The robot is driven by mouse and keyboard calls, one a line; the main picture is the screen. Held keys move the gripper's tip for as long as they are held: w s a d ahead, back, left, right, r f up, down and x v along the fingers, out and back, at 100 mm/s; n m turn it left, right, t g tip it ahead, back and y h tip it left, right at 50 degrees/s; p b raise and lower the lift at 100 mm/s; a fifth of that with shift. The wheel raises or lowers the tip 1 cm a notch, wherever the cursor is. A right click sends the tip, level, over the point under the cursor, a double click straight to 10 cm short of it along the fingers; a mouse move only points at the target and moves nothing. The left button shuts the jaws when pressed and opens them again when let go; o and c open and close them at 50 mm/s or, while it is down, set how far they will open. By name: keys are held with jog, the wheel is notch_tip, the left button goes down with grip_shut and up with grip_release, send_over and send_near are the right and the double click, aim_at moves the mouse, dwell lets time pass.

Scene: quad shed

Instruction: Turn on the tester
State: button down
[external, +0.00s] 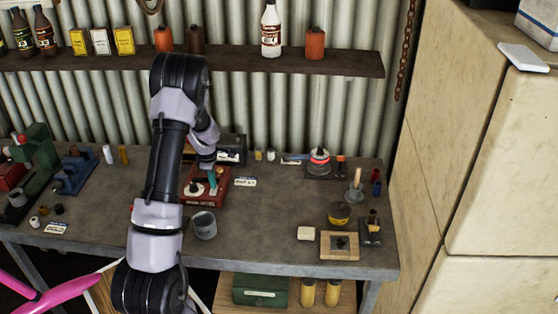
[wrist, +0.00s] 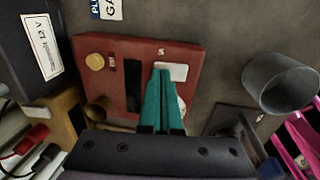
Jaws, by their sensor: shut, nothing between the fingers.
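A red box (external: 207,201), which looks like the tester, sits on the workbench near the middle. In the wrist view the red box (wrist: 105,48) has a beige knob (wrist: 95,62), a black slot (wrist: 132,85), a small red part (wrist: 114,62), a white label (wrist: 173,71) and a pale round part partly hidden by my fingers. My gripper (wrist: 163,72) has teal fingers, shut and empty, over the right part of the box by the white label. It also shows in the external view (external: 212,181). I cannot tell whether the fingertips touch the box.
A grey cup (external: 204,225) stands just in front of the red box. A dark box with a white label (external: 230,157) stands behind it. A small sign (external: 245,182) lies to its right.

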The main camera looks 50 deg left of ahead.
jog(key=shift+f, duration=0.25)
jog(key=shift+h, duration=0.3)
jog(key=shift+s+d+r, duration=0.2)
jog(key=shift+s+d, duration=0.35)
notch_tip(320, 180, up, 14)
jog(key=s+d, duration=0.1)
jog(key=shift+s+d, duration=0.15)
dwell(0.5)
